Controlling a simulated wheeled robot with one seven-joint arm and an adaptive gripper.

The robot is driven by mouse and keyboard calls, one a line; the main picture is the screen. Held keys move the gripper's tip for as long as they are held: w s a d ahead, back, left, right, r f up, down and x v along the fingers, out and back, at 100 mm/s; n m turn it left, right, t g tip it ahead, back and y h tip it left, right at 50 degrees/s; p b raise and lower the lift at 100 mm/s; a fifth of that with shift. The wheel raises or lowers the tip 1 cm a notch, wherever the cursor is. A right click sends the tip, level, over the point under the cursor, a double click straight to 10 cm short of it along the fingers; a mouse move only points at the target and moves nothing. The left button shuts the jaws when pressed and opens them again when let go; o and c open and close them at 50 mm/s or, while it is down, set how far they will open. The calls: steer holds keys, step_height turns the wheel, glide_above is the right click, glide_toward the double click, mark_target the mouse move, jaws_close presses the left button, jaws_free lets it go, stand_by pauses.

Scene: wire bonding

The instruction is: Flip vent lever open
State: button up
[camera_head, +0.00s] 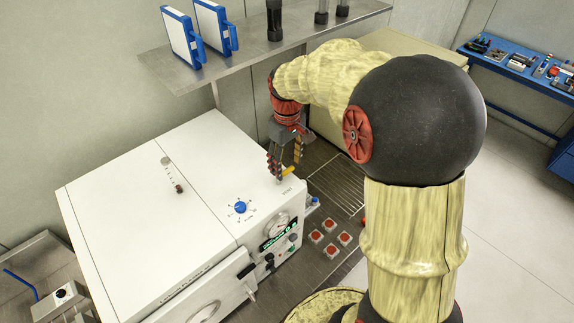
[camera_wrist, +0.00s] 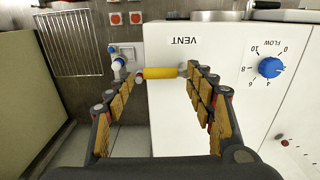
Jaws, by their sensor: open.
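The vent lever (camera_wrist: 160,73) has a yellow grip and lies across the white oven's top near the printed VENT label (camera_wrist: 183,40). Its yellow tip also shows at the oven's back right corner in the head view (camera_head: 289,171). My gripper (camera_wrist: 160,78) is open, with one finger on each side of the lever's ends in the wrist view. It also shows pointing down over that corner in the head view (camera_head: 287,168). I cannot tell whether a finger touches the lever. The lever's metal pivot end is partly hidden by the right finger.
A blue flow knob (camera_wrist: 269,67) sits on the oven top (camera_head: 120,215). A blue and white valve fitting (camera_wrist: 118,65) is close beside my left finger. Red square buttons (camera_head: 330,250) lie right of the oven. A metal shelf (camera_head: 255,50) hangs above and behind.

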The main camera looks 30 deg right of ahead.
mark_target(287, 169)
step_height(287, 169, up, 11)
steer(key=shift+f, duration=0.15)
stand_by(0.6)
steer(key=s+a+f+m+t+b, duration=0.1)
steer(key=s+a+f+t+b, duration=0.1)
steer(key=s+a+f+b, duration=0.4)
steer(key=s+a+f+m+t+b, duration=0.1)
steer(key=s+a+f+t+b, duration=0.2)
steer(key=s+f+b, duration=1)
steer(key=a+f+b, duration=0.1)
steer(key=a+b, duration=0.1)
steer(key=a, duration=0.1)
steer(key=shift+s+a+t, duration=0.2)
steer(key=shift+s+t, duration=0.05)
steer(key=shift+t, duration=0.05)
